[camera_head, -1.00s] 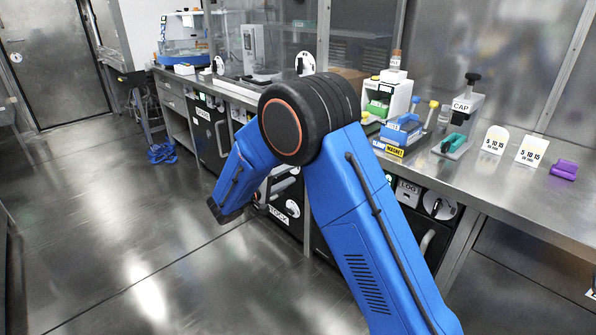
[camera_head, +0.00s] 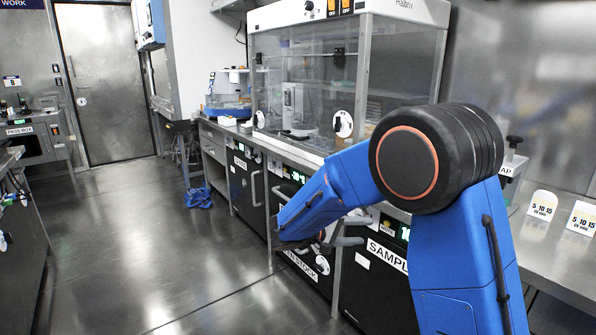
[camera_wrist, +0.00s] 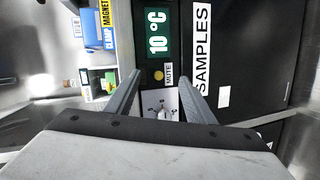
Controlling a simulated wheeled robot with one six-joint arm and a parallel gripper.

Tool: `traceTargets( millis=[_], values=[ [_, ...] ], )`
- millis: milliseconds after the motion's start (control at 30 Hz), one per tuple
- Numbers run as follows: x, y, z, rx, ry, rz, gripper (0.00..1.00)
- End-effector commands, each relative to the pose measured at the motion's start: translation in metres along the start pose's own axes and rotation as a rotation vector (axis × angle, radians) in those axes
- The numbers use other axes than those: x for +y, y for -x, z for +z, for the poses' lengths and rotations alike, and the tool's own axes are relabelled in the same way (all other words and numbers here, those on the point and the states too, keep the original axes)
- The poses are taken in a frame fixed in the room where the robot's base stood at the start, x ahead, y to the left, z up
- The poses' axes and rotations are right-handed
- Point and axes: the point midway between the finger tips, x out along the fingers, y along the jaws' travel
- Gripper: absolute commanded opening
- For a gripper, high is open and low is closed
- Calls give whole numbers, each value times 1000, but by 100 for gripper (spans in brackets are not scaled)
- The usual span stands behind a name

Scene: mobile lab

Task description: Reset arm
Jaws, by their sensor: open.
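My blue arm (camera_head: 460,265) with its black elbow joint shows large on the right of the head view, bent so that its forearm (camera_head: 325,195) slopes down to the left. My gripper (camera_wrist: 158,90) shows in the wrist view with its two grey fingers apart and nothing between them. Beyond the fingers is the black front of the SAMPLES cabinet (camera_wrist: 240,55), seen turned on its side, with a green 10 °C display (camera_wrist: 157,32). In the head view the wrist end is partly hidden, low in front of the under-bench cabinets.
A blue item (camera_head: 198,197) lies on the floor by the bench's far end. Open floor (camera_head: 130,245) lies left; a pass box (camera_head: 25,140) stands far left.

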Motion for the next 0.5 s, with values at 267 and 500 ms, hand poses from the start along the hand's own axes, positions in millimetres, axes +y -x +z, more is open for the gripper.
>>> traceTargets(
  millis=[267, 500],
  values=[
    [43, -29, 86, -148, -3, -197, 49],
    [64, -38, 158, -232, -24, -381, 49]
  ],
)
